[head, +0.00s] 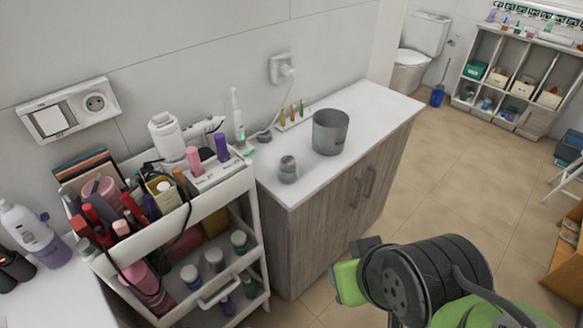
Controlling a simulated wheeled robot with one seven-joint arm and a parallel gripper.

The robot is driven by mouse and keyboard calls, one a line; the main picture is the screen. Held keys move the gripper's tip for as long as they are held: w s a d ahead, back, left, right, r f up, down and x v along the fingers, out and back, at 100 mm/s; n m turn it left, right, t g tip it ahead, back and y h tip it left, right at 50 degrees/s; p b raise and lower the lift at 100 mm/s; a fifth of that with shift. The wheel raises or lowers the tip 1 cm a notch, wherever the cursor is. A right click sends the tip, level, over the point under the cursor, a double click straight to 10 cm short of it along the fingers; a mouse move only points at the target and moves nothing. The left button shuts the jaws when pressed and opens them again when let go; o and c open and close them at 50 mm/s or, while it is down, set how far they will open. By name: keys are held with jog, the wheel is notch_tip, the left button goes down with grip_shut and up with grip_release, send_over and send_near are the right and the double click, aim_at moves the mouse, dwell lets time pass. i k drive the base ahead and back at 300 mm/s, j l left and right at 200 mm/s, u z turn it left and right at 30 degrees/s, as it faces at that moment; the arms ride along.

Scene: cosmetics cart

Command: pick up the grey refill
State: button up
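A small grey rounded object (288,169), which looks like the grey refill, stands on the white counter (352,158) near its front left corner. A larger grey open-topped bin (330,132) stands behind it to the right. My arm, black and green, reaches in from the lower right, in front of the cabinet. My gripper (349,281) seems to be at the arm's left end, well apart from the grey object and lower in the picture. Its fingers cannot be made out, and nothing is seen held in it.
A white cart (225,190) crowded with bottles and tubes stands left of the counter. A toothbrush (238,115) and a small stand of coloured sticks (292,115) are near the wall. The counter's right part and the tiled floor (455,170) are clear.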

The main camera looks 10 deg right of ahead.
aim_at(288, 163)
jog(key=i+l+u, duration=0.1)
jog(key=u, duration=0.3)
jog(key=i+l+u, duration=0.2)
jog(key=u, duration=0.15)
jog(key=i+l+u, duration=0.15)
jog(key=u, duration=0.25)
jog(key=i+l+u, duration=0.1)
jog(key=l+u, duration=0.3)
jog(key=j, duration=0.05)
